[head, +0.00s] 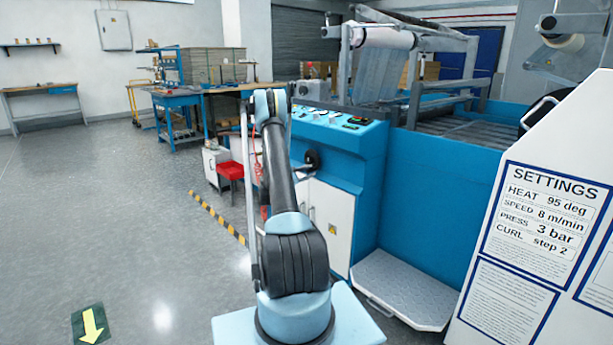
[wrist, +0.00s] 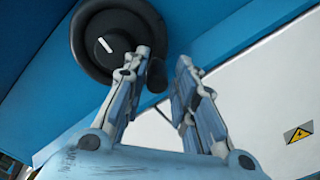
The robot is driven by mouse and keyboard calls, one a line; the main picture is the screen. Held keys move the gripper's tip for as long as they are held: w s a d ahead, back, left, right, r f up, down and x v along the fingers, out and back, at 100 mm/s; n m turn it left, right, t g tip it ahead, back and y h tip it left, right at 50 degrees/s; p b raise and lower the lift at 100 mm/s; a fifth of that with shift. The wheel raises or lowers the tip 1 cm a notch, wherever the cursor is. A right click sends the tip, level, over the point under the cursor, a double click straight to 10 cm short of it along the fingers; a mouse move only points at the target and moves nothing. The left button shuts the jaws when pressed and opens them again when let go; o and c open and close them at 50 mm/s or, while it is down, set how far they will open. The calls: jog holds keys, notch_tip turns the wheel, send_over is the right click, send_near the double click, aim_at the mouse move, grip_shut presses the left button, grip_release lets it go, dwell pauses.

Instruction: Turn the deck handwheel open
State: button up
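The deck handwheel (wrist: 103,45) is a round black wheel with a white line on its hub. It sits on the blue machine face at the upper left of the wrist view. Its black handle (wrist: 157,76) stands at the right edge of the rim. My gripper (wrist: 164,60) has its two fingers apart, with the handle showing between them near the left finger. I cannot tell whether that finger touches it. In the head view the handwheel (head: 313,158) shows small and dark beside my arm, which hides most of my gripper.
A blue control console (head: 345,135) carries buttons on top. White cabinet doors (head: 332,222) lie below the wheel. A metal step (head: 407,288) stands at the right, near a white settings board (head: 540,220).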

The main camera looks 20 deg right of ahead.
jog(key=v, duration=1.2)
jog(key=shift+w+r, duration=0.1)
dwell(0.4)
jog(key=s+a+r+m+g+y, duration=0.1)
jog(key=s+r+m+g+y, duration=0.2)
jog(key=s+r, duration=0.55)
jog(key=s+a+r+m+y, duration=0.2)
jog(key=s+r, duration=0.2)
jog(key=s, duration=0.3)
jog(key=s+a+r+m+y, duration=0.1)
jog(key=s+a+r+y, duration=0.25)
jog(key=s, duration=0.25)
jog(key=s+a+f+m+y, duration=0.2)
jog(key=s+a, duration=0.3)
jog(key=s, duration=0.6)
jog(key=s+a+f+m+y, duration=0.1)
jog(key=s+a+f+y, duration=0.2)
jog(key=s, duration=0.9)
jog(key=s+a+f+m+g+y, duration=0.1)
jog(key=s+a+f+m+y, duration=0.1)
jog(key=s+a, duration=0.7)
jog(key=s+y, duration=0.1)
jog(key=s, duration=0.2)
jog(key=shift+f+m, duration=0.3)
